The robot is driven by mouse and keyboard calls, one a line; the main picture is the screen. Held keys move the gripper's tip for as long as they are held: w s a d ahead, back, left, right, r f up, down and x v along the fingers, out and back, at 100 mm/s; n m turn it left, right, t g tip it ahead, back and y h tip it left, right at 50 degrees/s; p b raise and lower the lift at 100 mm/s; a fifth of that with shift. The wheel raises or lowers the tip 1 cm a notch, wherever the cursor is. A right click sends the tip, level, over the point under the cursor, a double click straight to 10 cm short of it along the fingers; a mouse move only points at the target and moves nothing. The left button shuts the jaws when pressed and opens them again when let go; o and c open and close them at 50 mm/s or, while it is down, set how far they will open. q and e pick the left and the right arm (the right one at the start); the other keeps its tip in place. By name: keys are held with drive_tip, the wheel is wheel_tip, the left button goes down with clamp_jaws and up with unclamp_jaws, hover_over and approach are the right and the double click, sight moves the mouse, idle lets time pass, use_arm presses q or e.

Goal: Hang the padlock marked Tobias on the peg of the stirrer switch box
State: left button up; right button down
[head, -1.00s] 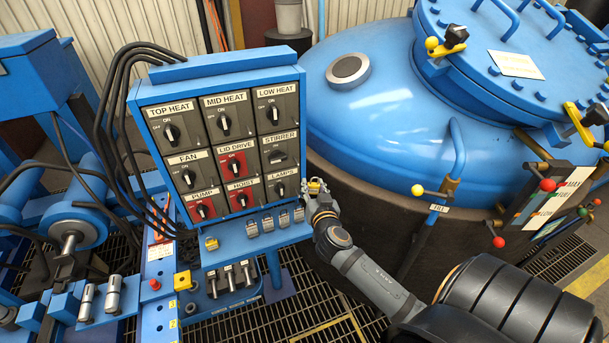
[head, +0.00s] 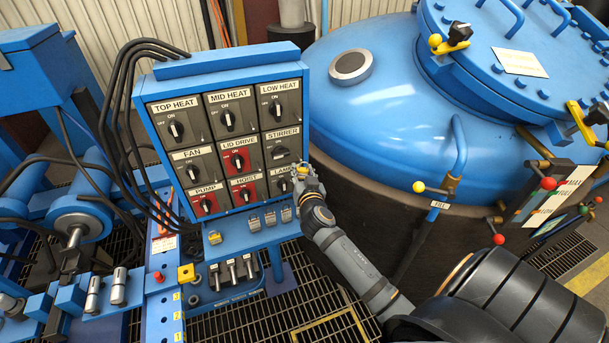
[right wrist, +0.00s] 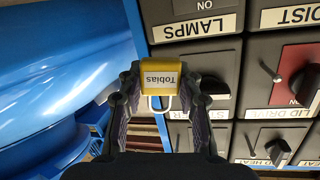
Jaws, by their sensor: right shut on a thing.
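The padlock marked Tobias (right wrist: 161,78) has a yellow body and a white name label, which reads upside down in the right wrist view. My right gripper (head: 302,180) is shut on it, and the metal shackle sticks out between the fingers. In the head view the gripper is in front of the right edge of the panel, beside the LAMPS switch box and below the stirrer switch box (head: 281,150). The stirrer box shows in the right wrist view (right wrist: 222,132), partly hidden by a finger. Its peg is not clearly visible. My left gripper is out of view.
The blue switch panel (head: 224,82) carries several labelled switches. On the ledge below hang or stand a yellow padlock (head: 214,238) and several grey ones (head: 270,218); how they are held is unclear. The blue furnace vessel (head: 390,110) is close on the right.

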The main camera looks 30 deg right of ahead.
sight(296, 160)
drive_tip(key=shift+a+b+x, duration=0.15)
drive_tip(key=shift+b+x, duration=0.2)
drive_tip(key=shift+x, duration=0.5)
drive_tip(key=shift+a+b+x, duration=0.2)
drive_tip(key=shift+b+x, duration=0.1)
drive_tip(key=shift+x, duration=0.6)
drive_tip(key=c, duration=2.1)
unclamp_jaws()
drive_tip(key=shift+w+r, duration=0.2)
drive_tip(key=o, duration=1.3)
drive_tip(key=shift+w+d+f, duration=0.1)
drive_tip(key=shift+w+f, duration=0.15)
drive_tip(key=shift+w+d+f, duration=0.1)
